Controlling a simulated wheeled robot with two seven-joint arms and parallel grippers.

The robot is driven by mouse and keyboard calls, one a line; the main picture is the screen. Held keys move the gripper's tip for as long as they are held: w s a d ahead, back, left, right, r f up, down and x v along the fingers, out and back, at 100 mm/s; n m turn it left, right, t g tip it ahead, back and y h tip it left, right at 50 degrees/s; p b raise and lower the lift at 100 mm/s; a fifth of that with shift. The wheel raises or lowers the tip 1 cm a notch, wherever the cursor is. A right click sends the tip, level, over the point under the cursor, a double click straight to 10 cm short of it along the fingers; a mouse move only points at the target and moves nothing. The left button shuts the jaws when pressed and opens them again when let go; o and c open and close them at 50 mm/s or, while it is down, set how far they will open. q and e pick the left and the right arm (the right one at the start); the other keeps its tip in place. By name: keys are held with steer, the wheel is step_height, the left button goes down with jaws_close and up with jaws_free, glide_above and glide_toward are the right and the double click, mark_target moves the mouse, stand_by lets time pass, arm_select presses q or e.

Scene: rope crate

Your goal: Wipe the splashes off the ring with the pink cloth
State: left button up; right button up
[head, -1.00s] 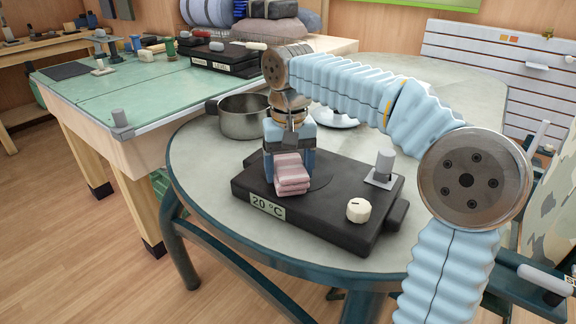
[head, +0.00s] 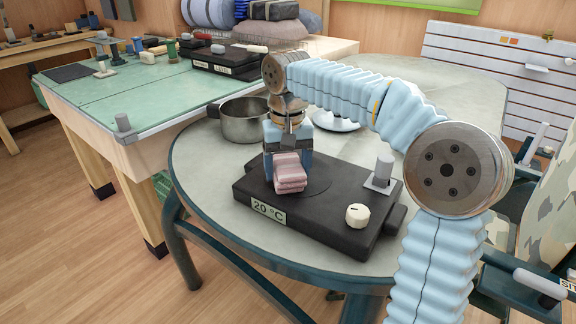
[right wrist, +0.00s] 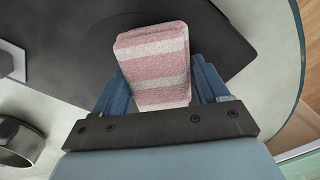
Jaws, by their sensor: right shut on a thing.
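The pink cloth (head: 290,173), folded and striped pink and grey-white, is held between the fingers of my right gripper (head: 288,165). In the right wrist view the cloth (right wrist: 155,65) sticks out past the blue fingers. The gripper points down over the ring (head: 318,176), a dark round area on top of the black hot plate (head: 330,212), which has a "20 °C" label. The cloth is at the ring's left part; I cannot tell whether it touches. No splashes can be made out; the cloth and gripper hide part of the ring. My left gripper is not in view.
A metal pot (head: 243,122) stands behind left, and a white plate (head: 336,122) behind the gripper.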

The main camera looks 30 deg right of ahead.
steer(key=shift+f, duration=0.1)
steer(key=shift+r+p, duration=0.85)
steer(key=shift+p, duration=0.05)
steer(key=shift+r, duration=2.45)
